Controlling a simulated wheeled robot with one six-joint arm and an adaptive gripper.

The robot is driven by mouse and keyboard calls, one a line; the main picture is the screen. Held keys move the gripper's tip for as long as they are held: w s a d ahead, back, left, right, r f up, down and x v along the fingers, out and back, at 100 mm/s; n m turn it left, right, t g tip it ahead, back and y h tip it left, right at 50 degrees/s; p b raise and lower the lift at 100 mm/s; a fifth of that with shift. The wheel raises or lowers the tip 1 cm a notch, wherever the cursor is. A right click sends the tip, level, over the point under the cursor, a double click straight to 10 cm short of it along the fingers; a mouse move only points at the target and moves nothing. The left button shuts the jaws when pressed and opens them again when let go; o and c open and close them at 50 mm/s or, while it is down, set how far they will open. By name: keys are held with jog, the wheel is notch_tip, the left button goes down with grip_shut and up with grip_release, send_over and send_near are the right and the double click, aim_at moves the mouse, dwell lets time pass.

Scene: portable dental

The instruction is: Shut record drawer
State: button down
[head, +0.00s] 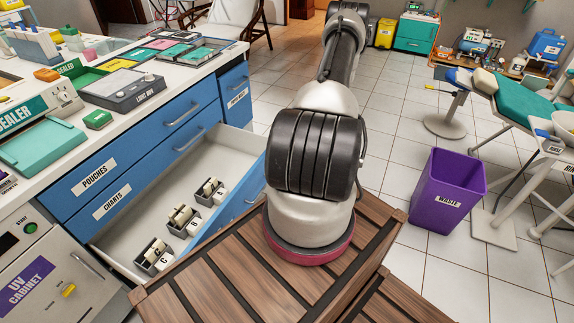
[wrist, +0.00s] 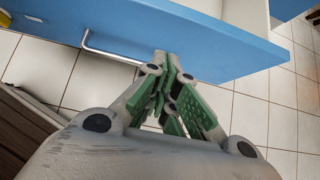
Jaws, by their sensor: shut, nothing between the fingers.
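An open drawer (head: 225,150) with a white inside and a blue front stands pulled out from the blue cabinet. Its label is not in sight, so I cannot read whether it says record. Small dark bins with cream cards (head: 183,218) stand inside it. In the wrist view, the blue drawer front (wrist: 225,60) runs across the top, with a pale bar handle (wrist: 105,52) to the left of my gripper. My gripper (wrist: 168,62) is shut and empty, its fingertips at the front's outer face; I cannot tell whether they touch. In the head view my arm hides the gripper.
Closed drawers labelled POUCHES (head: 100,172) and CHARTS (head: 112,202) sit in the cabinet. A light box (head: 124,90) lies on the counter (head: 172,73). A purple waste bin (head: 447,190) and a teal dental chair (head: 525,102) stand right. Tiled floor (head: 395,125) between is clear.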

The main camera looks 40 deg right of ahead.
aim_at(261, 170)
jog(key=w, duration=0.1)
jog(key=w+a+f, duration=0.1)
jog(key=w, duration=0.3)
jog(key=shift+a+f, duration=0.15)
jog(key=shift+a, duration=0.25)
